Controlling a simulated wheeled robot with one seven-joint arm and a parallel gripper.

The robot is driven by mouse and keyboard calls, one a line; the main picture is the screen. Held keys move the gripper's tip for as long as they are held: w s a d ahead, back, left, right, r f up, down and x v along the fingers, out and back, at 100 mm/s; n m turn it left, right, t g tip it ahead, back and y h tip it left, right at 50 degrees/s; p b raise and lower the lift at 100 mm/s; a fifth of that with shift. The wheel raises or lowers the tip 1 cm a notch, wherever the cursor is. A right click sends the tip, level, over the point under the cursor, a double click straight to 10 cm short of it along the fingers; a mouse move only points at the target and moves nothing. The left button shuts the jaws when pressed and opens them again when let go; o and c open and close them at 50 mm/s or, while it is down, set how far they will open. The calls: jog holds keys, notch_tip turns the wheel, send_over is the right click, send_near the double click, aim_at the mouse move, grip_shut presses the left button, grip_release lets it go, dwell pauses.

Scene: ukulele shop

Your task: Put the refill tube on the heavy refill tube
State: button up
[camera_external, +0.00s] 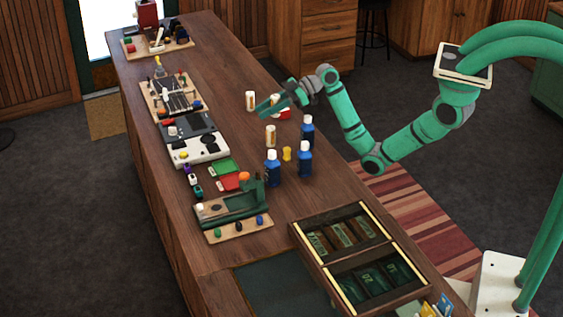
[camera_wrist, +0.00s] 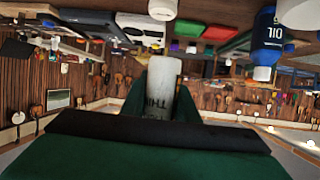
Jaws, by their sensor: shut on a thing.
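My gripper (camera_external: 264,106) is above the counter, its green fingers pointing left. It is shut on a white refill tube (camera_wrist: 162,82), whose dark lettering appears to begin "THI" in the wrist view. In the outside view a white tube with an orange-brown label (camera_external: 250,100) shows at the fingertips and seems to be the held one. A similar white tube (camera_external: 270,136) stands upright on the counter, apart from the gripper. I cannot read which one is the heavy refill tube.
Blue bottles with white caps (camera_external: 273,168) and a small yellow item (camera_external: 287,153) stand close by. The wrist view is upside down and shows a blue oil bottle (camera_wrist: 268,42). A divided wooden tray (camera_external: 318,272) is at the counter's near end. Bare wood lies right of the console (camera_external: 195,140).

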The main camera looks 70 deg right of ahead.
jog(key=shift+w+a+f, duration=0.1)
jog(key=shift+w+f, duration=0.2)
jog(key=shift+f, duration=0.6)
jog(key=shift+w+d+f, duration=0.1)
jog(key=shift+w+f, duration=0.25)
jog(key=shift+f, duration=0.5)
jog(key=shift+w+a+f, duration=0.1)
jog(key=shift+w+f, duration=0.2)
jog(key=shift+f, duration=0.6)
jog(key=shift+f, duration=0.1)
jog(key=o, duration=1.1)
jog(key=shift+c, duration=0.2)
jog(key=v, duration=1.2)
